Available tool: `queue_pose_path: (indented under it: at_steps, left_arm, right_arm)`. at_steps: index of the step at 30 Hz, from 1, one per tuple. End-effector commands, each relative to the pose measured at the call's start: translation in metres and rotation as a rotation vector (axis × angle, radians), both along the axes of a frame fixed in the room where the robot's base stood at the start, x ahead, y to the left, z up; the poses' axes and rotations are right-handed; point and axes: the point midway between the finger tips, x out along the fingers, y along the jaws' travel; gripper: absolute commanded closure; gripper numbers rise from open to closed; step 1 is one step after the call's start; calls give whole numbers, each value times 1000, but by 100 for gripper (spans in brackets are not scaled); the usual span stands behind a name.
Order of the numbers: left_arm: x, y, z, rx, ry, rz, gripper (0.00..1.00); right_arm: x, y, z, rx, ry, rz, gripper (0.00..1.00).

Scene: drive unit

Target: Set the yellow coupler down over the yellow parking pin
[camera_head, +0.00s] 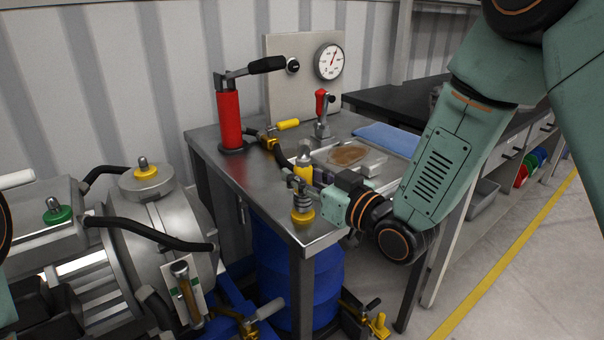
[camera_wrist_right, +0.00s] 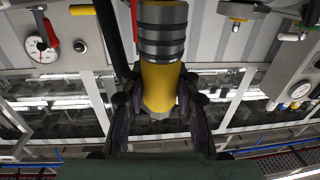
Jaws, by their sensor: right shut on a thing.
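The yellow coupler (camera_head: 303,173) is upright in my right gripper (camera_head: 318,190), near the front corner of the steel table. In the wrist view the coupler (camera_wrist_right: 160,88) is a yellow cylinder with dark ribbed rings, between both fingers of the right gripper (camera_wrist_right: 158,115). The yellow parking pin (camera_head: 303,215) has a yellow base and grey metal upper part. It stands on the table corner, just below the coupler in the head view. The gripper partly hides the space between them, so I cannot tell whether they touch. My left gripper does not show.
A red cylinder with a black-handled lever (camera_head: 231,118) stands at the table's back left. The drive unit (camera_head: 150,235) is at left. A dark hose runs beside the coupler.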

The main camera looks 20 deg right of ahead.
Motion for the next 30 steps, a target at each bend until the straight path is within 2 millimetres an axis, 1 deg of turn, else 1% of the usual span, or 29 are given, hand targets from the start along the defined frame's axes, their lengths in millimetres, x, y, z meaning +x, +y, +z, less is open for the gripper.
queue_pose_path:
  at_steps: [30]
  left_arm:
    - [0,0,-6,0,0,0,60]
  right_arm:
    - [0,0,-7,0,-3,0,100]
